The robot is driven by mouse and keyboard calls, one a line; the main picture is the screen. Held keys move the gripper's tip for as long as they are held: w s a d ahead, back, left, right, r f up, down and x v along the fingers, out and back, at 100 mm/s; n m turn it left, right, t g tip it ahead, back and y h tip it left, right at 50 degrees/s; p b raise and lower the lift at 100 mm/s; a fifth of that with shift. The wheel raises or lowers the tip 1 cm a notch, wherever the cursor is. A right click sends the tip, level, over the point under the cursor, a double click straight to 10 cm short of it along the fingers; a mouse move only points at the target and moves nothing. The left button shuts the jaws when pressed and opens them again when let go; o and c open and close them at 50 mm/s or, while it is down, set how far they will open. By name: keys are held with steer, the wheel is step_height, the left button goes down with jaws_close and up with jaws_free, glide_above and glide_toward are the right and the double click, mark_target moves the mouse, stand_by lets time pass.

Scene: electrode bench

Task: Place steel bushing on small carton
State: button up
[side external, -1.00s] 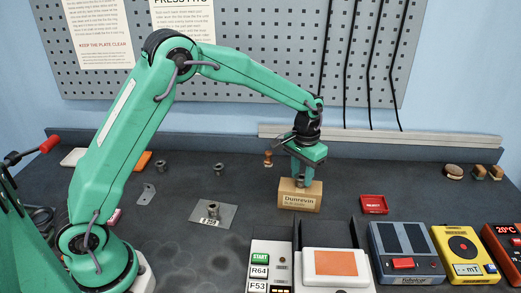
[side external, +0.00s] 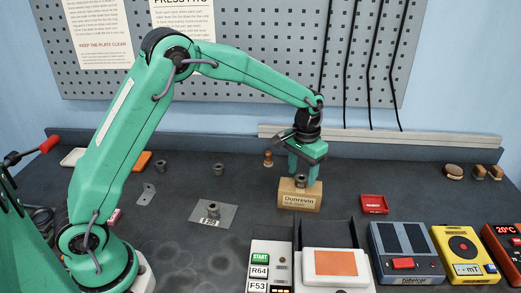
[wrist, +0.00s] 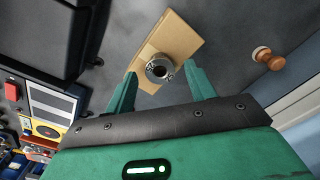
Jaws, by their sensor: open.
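The small carton (side external: 299,197), a tan box marked "Dunrevin", stands upright on the dark bench. A steel bushing (side external: 300,178) stands on its top, and in the wrist view the bushing (wrist: 160,67) sits on the tan carton top (wrist: 176,40) with its bore showing. My gripper (side external: 306,172) is right above the carton. In the wrist view its two green fingers are spread, one on each side of the bushing, with gaps visible. My gripper (wrist: 160,72) is open and holds nothing.
Another bushing stands on a metal plate (side external: 228,217); two similar bushings (side external: 161,167) (side external: 218,169) stand behind. A wooden peg (side external: 268,159) is behind the carton. A red tray (side external: 374,205) lies to its right, and instruments (side external: 404,256) line the front right.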

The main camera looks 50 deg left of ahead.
mark_target(298, 186)
step_height(298, 186, up, 11)
steer(key=shift+r, duration=0.15)
stand_by(0.4)
stand_by(0.5)
steer(key=s+a+r+t, duration=0.2)
steer(key=s+r, duration=0.2)
steer(key=s, duration=0.4)
steer(key=s+a+r+t, duration=0.15)
steer(key=s+r, duration=0.25)
steer(key=s, duration=0.4)
steer(key=s+a+f+t, duration=0.1)
steer(key=s+f, duration=0.1)
steer(key=s, duration=0.4)
steer(key=s+a+f+t, duration=0.1)
steer(key=s+a+f, duration=0.1)
steer(key=s, duration=0.5)
